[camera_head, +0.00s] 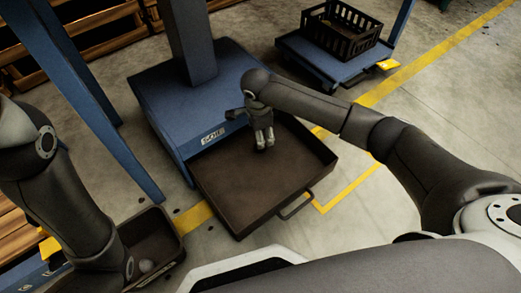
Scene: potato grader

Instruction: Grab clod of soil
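No clod of soil can be made out for certain. A small dark lump (176,211) lies on the floor near the yellow line; I cannot tell what it is. My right gripper (265,147) points down over the far part of a shallow brown tray (236,202). Its two fingers look close together, and I cannot tell whether anything is between them. The bare part of the tray that shows looks empty. My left arm comes down at the left, and its gripper is out of view.
A blue machine base (165,110) stands behind the tray. A black crate (345,35) sits on a blue platform (310,58) at the back. Open floor lies right of the tray.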

